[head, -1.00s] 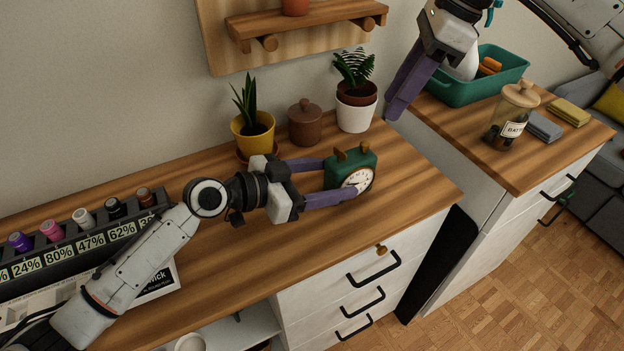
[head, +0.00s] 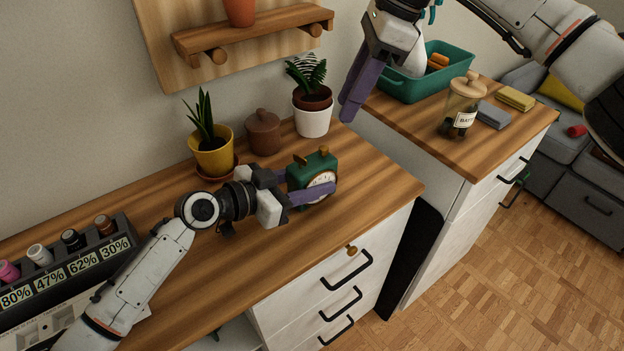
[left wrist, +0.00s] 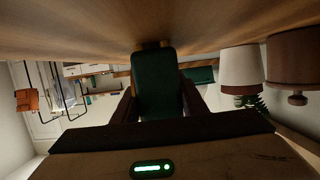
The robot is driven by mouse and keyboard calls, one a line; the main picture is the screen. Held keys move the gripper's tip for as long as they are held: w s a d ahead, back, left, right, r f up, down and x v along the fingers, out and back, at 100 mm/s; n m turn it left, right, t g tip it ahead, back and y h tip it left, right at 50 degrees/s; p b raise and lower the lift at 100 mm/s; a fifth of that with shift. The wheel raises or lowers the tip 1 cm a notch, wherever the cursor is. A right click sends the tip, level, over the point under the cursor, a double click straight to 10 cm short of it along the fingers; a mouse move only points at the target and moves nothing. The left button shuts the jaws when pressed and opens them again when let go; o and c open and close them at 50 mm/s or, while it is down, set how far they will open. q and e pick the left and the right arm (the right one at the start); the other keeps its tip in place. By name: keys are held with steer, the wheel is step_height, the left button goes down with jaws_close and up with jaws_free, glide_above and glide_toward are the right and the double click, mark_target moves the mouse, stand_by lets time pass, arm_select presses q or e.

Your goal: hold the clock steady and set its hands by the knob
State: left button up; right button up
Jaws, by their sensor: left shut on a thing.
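The green alarm clock (head: 317,164) stands upright on the wooden desk top, its pale round face turned to the front right. My left gripper (head: 312,182) is shut on the clock, its purple fingers on either side of the body. The near finger covers part of the face, so the hands cannot be read. In the left wrist view the clock's green body (left wrist: 157,85) sits between the dark fingers. The knob cannot be made out. My right gripper (head: 358,95) hangs up and to the right of the clock, apart from it; its finger gap is unclear.
A yellow-potted plant (head: 212,158), a brown lidded pot (head: 263,132) and a white-potted plant (head: 313,120) stand behind the clock. A rack with percent labels (head: 75,262) is at left. A jar (head: 462,108) and a teal bin (head: 405,88) stand on the right counter, across a gap.

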steer(key=shift+o, duration=0.2)
steer(key=s+a+f+m+y, duration=0.1)
steer(key=a+y, duration=0.1)
steer(key=s+a+f+m+y, duration=0.1)
steer(key=a+m+y, duration=0.1)
steer(key=s+a+f+m+g+y, duration=0.1)
steer(key=a+f+m+y, duration=0.1)
steer(key=shift+s+a, duration=0.3)
steer(key=shift+a, duration=0.05)
steer(key=m+y, duration=0.1)
steer(key=m, duration=0.1)
steer(key=s+a+m+y, duration=0.1)
steer(key=m+y, duration=0.1)
steer(key=m, duration=0.1)
steer(key=s+a+m+y, duration=0.1)
steer(key=m+y, duration=0.1)
steer(key=shift+r+m, duration=0.25)
steer(key=shift+m, duration=0.15)
steer(key=m+t+y, duration=0.2)
steer(key=m, duration=0.2)
steer(key=m+t+h, duration=0.3)
steer(key=m+t, duration=0.8)
steer(key=m, duration=1.6)
glide_toward(324, 152)
steer(key=w+x, duration=0.1)
steer(key=x, duration=1.2)
steer(key=shift+w+a, duration=0.2)
steer(key=shift+a, duration=0.15)
jaws_close()
